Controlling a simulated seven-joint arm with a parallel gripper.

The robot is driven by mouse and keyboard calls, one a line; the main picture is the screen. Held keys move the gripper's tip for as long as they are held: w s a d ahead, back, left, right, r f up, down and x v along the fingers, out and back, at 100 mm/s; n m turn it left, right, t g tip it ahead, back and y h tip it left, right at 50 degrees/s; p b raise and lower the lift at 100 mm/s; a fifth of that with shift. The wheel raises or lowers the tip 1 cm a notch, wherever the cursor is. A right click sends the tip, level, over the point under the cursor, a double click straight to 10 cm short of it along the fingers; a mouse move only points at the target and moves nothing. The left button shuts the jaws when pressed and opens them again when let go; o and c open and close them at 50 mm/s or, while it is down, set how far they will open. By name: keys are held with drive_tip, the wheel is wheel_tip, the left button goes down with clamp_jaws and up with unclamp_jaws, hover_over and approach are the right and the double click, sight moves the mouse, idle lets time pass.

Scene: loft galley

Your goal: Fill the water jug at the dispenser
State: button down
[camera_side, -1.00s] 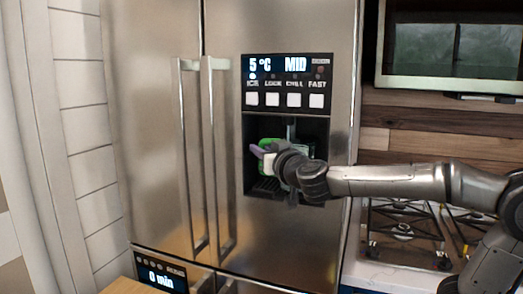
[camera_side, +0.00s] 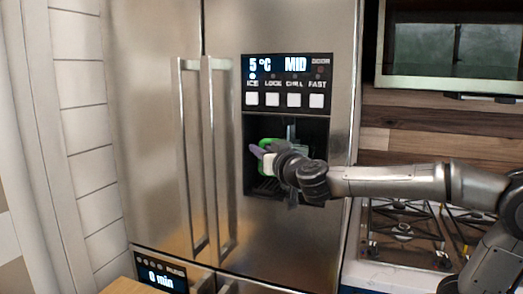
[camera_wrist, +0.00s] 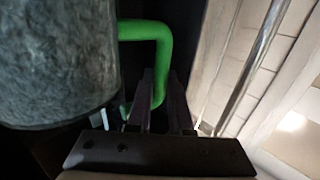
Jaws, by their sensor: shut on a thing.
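The water jug is inside the dispenser recess (camera_side: 286,122) of the steel fridge, mostly hidden behind my gripper (camera_side: 258,154). Its green handle (camera_side: 270,142) shows beside my fingers. In the wrist view the jug's grey, mottled body (camera_wrist: 58,60) fills the upper left, and the green handle (camera_wrist: 162,42) bends down toward the fingers. My gripper (camera_wrist: 162,92) is shut on the handle; the exact contact is dark and partly hidden. The jug's mouth and any water in it cannot be seen.
The control panel (camera_side: 288,82) above the recess shows 5 °C and MID over several white buttons. Tall door handles (camera_side: 222,150) stand left of the recess. A gas hob (camera_side: 405,235) lies below my arm at right, and a wooden top (camera_side: 125,286) is at lower left.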

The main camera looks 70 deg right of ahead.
drive_tip(key=shift+a, duration=2.55)
drive_tip(key=a, duration=0.9)
drive_tip(key=shift+a, duration=0.4)
